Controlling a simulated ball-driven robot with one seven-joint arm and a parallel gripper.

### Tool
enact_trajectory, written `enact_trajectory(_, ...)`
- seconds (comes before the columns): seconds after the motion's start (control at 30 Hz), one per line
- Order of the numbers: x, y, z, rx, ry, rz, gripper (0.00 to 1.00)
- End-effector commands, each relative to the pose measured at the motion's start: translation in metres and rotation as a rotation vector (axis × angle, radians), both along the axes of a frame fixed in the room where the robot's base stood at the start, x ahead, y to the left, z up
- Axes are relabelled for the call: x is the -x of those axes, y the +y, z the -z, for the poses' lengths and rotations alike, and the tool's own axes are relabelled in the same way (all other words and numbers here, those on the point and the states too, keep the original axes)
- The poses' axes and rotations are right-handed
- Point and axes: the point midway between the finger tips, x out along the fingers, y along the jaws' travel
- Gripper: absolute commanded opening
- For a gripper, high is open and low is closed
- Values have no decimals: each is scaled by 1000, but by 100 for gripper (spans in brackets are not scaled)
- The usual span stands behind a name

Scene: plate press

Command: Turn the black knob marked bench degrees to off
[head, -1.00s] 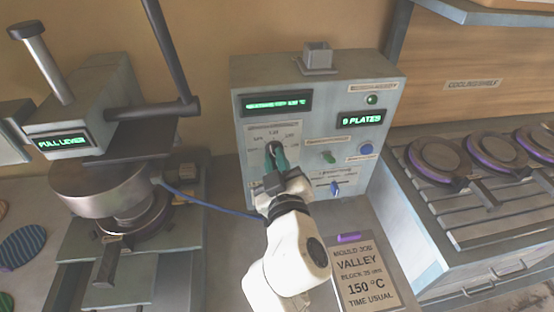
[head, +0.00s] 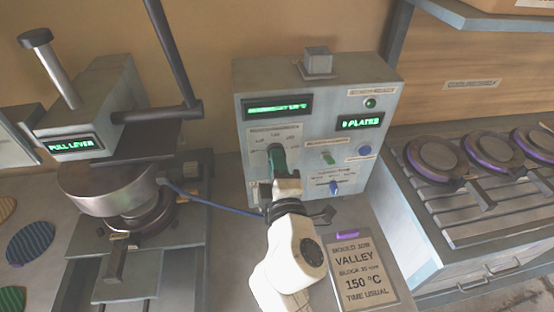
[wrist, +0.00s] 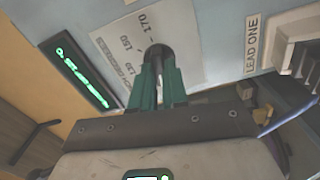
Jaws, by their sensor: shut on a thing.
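The black knob (wrist: 158,54) sits on a pale dial plate with printed numbers, among them 130, 150 and 170, in the wrist view. My gripper (wrist: 158,82) has its green fingers closed on the knob's two sides. In the head view my gripper (head: 278,160) is at the dial on the left of the grey control box (head: 315,85) and hides most of the knob. The knob's exact pointing is hard to read.
A green-lit display (head: 277,106) is above the dial. The press (head: 110,185) stands left, with a blue cable running to the box. A job card (head: 357,275) lies in front; a rack of round plates is right.

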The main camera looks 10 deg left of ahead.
Motion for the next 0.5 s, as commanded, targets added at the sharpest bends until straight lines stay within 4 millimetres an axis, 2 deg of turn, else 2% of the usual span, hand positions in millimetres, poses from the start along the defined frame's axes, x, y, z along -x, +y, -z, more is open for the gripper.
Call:
enact_trajectory(0.2,1,1,1,109,-30,-2,0)
enact_trajectory(0.5,1,1,2,172,-47,-2,0)
